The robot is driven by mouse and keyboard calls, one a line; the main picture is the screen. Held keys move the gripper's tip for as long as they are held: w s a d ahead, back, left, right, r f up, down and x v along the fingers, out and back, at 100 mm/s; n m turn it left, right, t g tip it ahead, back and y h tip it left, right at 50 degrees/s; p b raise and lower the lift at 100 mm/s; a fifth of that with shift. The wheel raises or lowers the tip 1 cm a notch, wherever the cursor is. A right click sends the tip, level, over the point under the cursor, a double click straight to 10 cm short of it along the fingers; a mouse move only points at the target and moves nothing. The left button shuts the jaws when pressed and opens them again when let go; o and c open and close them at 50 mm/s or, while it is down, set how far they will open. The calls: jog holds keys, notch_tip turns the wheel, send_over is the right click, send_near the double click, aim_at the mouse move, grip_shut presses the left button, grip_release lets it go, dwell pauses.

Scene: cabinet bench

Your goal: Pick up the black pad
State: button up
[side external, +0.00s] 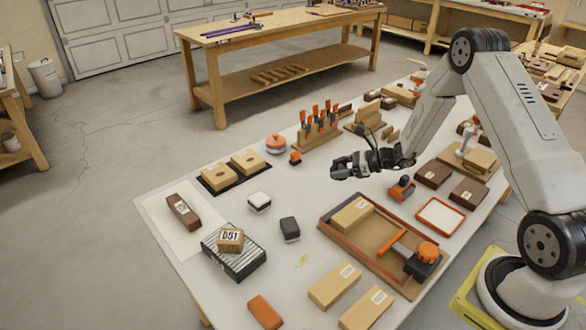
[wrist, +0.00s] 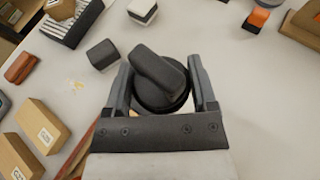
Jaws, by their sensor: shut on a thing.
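A black pad (wrist: 158,72), a round base with a thick block-like grip on top, sits between the two fingers of my gripper (wrist: 163,82) in the wrist view. My gripper is shut on it. In the side external view my gripper (side external: 352,166) is held above the white bench, left of my arm. The dark pad blends with the fingers there, so its outline is hard to make out.
A dark grey block (side external: 290,229) and a white-topped block (side external: 259,202) stand on the bench (side external: 330,262). A wooden tray (side external: 372,284) holds a wooden block and an orange-handled tool. Orange clamps (side external: 320,122) stand upright behind my gripper.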

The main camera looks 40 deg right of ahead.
jog(key=shift+s+r, duration=0.15)
jog(key=shift+s, duration=0.1)
dwell(0.6)
